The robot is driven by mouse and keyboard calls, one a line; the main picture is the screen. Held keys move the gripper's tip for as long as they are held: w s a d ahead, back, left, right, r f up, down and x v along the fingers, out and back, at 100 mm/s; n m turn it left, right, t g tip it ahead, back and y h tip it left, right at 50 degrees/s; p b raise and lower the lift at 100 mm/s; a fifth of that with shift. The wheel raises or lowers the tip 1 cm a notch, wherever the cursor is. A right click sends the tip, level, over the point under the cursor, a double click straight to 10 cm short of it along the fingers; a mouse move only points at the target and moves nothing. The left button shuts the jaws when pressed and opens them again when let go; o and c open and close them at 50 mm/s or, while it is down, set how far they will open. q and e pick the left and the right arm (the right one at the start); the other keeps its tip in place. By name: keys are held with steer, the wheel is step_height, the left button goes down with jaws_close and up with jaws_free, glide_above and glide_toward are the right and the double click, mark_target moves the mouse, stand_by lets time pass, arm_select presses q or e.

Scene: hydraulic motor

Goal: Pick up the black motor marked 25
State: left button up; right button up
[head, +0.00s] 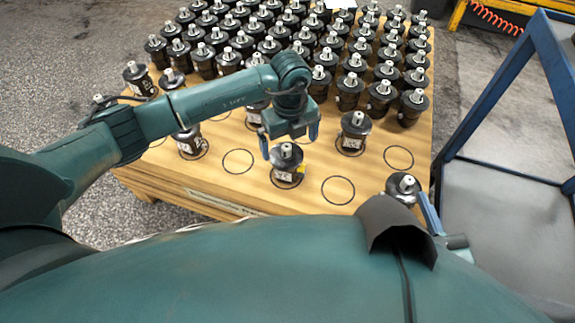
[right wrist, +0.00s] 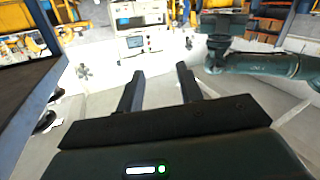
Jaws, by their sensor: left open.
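Black motors with silver shafts and white labels stand on a wooden pallet table (head: 225,185). I cannot read the numbers, so I cannot tell which one is marked 25. One black motor (head: 287,172), with a white and yellow label, stands upright in the front area. My left gripper (head: 289,143) is open just over it, with a finger to either side of its top in the head view. I cannot tell whether they touch. My right gripper (right wrist: 160,88) is open and empty in the right wrist view, pointing away from the table. Another motor (head: 403,187) stands at the front right corner.
Dense rows of motors fill the table's back. Several sparse ones stand in front, among empty printed circles (head: 338,190). A blue frame (head: 490,165) rises to the right of the table. Bare floor (head: 80,190) lies to the left.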

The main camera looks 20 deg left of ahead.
mark_target(287, 156)
arm_select(q)
steer(key=f, duration=0.2)
steer(key=f+b, duration=0.1)
steer(key=f, duration=0.1)
steer(key=f+b, duration=0.1)
steer(key=shift+a+f, duration=0.4)
steer(key=shift+w+f, duration=0.1)
steer(key=shift+f, duration=0.05)
arm_select(e)
steer(key=shift+s+a+r+n+t+y, duration=0.1)
steer(key=shift+s+a+n+t+y, duration=0.05)
steer(key=shift+a+n+t+y, duration=0.55)
arm_select(q)
steer(key=shift+c, duration=0.2)
arm_select(e)
steer(key=shift+d, duration=0.2)
arm_select(q)
steer(key=c, duration=2)
steer(key=shift+w+d+r, duration=0.1)
steer(key=shift+r, duration=0.1)
